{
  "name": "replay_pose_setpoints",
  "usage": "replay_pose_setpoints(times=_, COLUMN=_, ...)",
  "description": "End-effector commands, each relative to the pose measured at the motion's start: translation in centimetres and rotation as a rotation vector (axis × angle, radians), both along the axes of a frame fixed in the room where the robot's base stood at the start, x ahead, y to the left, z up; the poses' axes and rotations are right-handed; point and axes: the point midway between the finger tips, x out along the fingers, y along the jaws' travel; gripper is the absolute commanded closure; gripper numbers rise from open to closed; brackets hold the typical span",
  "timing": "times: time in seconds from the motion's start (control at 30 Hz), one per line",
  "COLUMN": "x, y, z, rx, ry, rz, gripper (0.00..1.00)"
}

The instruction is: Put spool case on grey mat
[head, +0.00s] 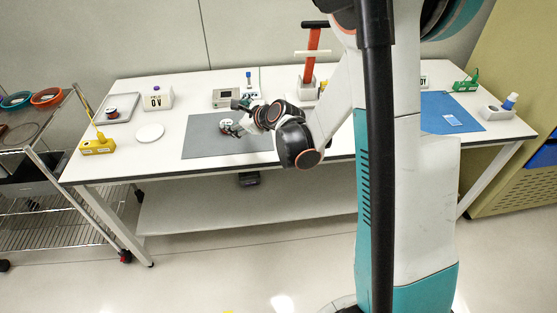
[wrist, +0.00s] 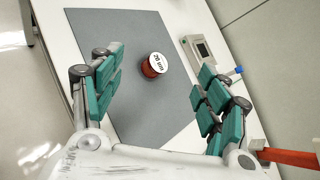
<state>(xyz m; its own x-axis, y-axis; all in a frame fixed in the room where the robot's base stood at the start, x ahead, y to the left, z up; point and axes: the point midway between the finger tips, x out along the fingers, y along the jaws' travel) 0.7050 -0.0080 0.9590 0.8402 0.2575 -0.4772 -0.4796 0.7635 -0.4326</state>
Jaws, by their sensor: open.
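The spool case, dark red with a white round top marked "25 um", sits upright on the grey mat (head: 203,142). It shows in the wrist view (wrist: 152,67) and, partly hidden by my gripper, in the head view (head: 225,124). The mat fills much of the wrist view (wrist: 125,118). My gripper (head: 237,116) is over the mat, with its teal fingers spread wide. In the wrist view my gripper (wrist: 160,62) has the spool case between the fingertips in the picture, with clear gaps on both sides. No finger touches it.
A grey meter (head: 222,98) stands behind the mat, with a red-handled press (head: 312,52) further right. A tray (head: 122,107) with another spool, a white disc (head: 150,133) and a yellow holder (head: 97,147) are at left. A blue mat (head: 465,110) lies at right.

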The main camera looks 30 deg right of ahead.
Motion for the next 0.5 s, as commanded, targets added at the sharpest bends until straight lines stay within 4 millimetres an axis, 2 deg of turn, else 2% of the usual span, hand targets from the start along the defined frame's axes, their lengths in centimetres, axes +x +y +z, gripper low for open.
replay_pose_setpoints(times=0.03, x=-1.1, y=0.5, z=1.3, rx=-0.080, ry=-0.004, rz=0.047, gripper=0.31)
replay_pose_setpoints(times=0.2, x=-4.8, y=1.5, z=4.8, rx=-0.380, ry=-0.023, rz=0.228, gripper=0.31)
replay_pose_setpoints(times=0.5, x=-12.8, y=2.7, z=9.2, rx=-0.884, ry=-0.057, rz=0.575, gripper=0.31)
